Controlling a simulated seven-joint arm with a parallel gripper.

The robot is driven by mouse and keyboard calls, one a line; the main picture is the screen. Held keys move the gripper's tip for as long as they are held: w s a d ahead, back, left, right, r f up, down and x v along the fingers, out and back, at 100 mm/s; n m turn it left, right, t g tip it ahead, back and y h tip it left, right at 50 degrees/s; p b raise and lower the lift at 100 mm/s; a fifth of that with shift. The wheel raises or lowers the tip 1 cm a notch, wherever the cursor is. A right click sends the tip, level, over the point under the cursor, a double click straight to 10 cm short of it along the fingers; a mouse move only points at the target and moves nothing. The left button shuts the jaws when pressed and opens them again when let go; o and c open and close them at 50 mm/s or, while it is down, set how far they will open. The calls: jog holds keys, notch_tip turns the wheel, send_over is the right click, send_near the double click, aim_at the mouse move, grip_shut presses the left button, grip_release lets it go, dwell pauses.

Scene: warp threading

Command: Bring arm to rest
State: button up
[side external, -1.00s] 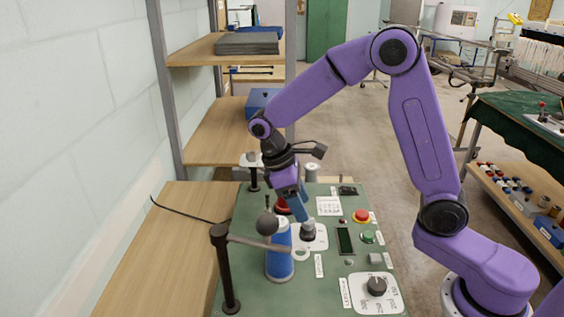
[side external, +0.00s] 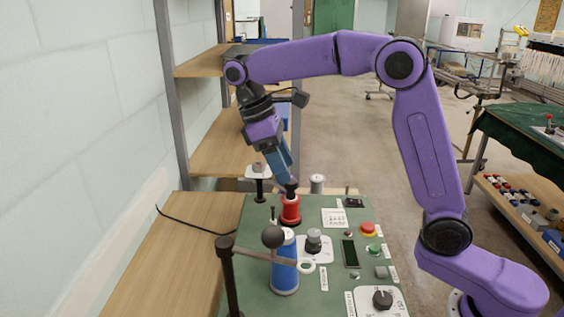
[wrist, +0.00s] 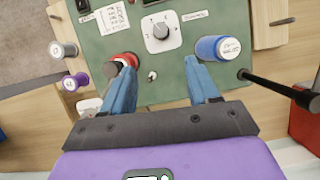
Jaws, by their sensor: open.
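My gripper (side external: 288,184) is open, with its blue fingers pointing down at the back part of the green panel. In the wrist view my gripper (wrist: 160,75) has its two fingers spread wide with nothing between them. A red spool (side external: 290,212) stands upright on the panel just below the fingertips in the side view. In the wrist view the red spool (wrist: 125,60) is partly hidden by the left finger. I cannot tell whether that finger touches it. A blue spool (side external: 284,268) stands nearer the front and appears beyond the right fingertip in the wrist view (wrist: 218,48).
The green panel (side external: 335,280) carries a selector knob (side external: 313,240), another dial (side external: 382,300) and a red button (side external: 368,229). A dark post with an arm and ball (side external: 228,270) rises at the front left. Wooden shelves (side external: 215,145) stand behind. Space above the panel's right side is clear.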

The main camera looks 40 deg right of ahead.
jog(key=s+d+f+n+t+y, duration=0.1)
jog(key=s+d+f, duration=0.1)
jog(key=s, duration=0.7)
jog(key=s+d+f+n+t+y, duration=0.1)
jog(key=s+f, duration=0.3)
jog(key=s, duration=0.5)
jog(key=s+d+f+n+t+y, duration=0.1)
jog(key=s+d+f+n, duration=0.1)
jog(key=s, duration=0.7)
jog(key=shift+s+d+f+t, duration=0.3)
jog(key=shift+d+f, duration=0.2)
jog(key=shift+f, duration=0.3)
